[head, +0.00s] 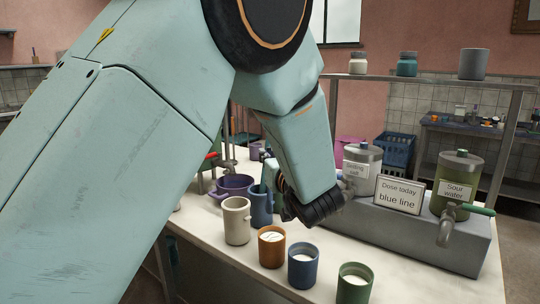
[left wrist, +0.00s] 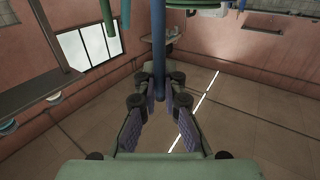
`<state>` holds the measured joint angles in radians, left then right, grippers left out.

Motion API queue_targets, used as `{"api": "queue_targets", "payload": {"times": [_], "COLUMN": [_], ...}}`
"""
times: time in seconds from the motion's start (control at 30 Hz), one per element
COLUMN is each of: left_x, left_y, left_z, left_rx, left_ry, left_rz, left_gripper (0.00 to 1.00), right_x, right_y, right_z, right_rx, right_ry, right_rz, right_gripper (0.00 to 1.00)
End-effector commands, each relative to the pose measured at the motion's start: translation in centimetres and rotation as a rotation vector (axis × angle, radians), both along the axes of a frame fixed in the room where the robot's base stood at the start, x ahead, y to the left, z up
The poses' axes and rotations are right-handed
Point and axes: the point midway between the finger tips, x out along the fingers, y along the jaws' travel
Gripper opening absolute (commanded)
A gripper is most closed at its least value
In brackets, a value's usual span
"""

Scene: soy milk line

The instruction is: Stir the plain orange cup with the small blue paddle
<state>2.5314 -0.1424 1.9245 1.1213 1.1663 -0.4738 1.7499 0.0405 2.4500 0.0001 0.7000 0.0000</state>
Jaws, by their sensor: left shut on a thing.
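The orange cup (head: 272,250) stands upright on the pale counter and holds white liquid. My left gripper (head: 296,208) is above the counter, behind and to the right of the orange cup and apart from it. In the left wrist view my left gripper (left wrist: 158,100) is shut on a thin blue shaft (left wrist: 158,55), which looks like the blue paddle. The shaft's far end is out of that view. In the head view the gripper hides most of the held paddle. A blue pot (head: 262,209) stands close to the gripper. My right gripper is not in view.
A cream mug (head: 237,222) stands left of the orange cup; a blue cup (head: 303,268) and a green cup (head: 355,284) stand right. A purple bowl (head: 231,186) is behind. A grey block with canisters and a "Dose today blue line" sign (head: 398,194) bounds the right side.

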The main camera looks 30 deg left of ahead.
Motion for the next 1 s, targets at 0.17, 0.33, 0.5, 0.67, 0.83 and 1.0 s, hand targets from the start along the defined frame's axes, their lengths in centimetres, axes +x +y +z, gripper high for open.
{"api": "queue_targets", "payload": {"times": [0.17, 0.33, 0.5, 0.67, 0.83, 1.0], "left_x": [0.1, 0.1, 0.0, 0.0, 0.0, 0.0], "left_y": [0.2, 0.3, 0.2, 0.1, 0.0, -0.1], "left_z": [-0.5, -1.4, -2.7, -3.9, -5.2, -6.6], "left_rx": [-0.001, -0.001, -0.001, -0.001, -0.001, -0.001], "left_ry": [0.000, 0.000, 0.000, 0.000, 0.002, 0.001], "left_rz": [-0.001, -0.001, -0.001, -0.001, -0.001, -0.001], "left_gripper": [0.00, 0.00, 0.00, 0.00, 0.00, 0.00], "right_x": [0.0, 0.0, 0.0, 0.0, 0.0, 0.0], "right_y": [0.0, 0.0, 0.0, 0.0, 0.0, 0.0], "right_z": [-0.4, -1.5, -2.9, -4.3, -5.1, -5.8], "right_rx": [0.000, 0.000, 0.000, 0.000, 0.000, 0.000], "right_ry": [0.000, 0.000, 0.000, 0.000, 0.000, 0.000], "right_rz": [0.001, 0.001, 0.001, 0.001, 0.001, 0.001], "right_gripper": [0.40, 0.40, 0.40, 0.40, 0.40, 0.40]}}
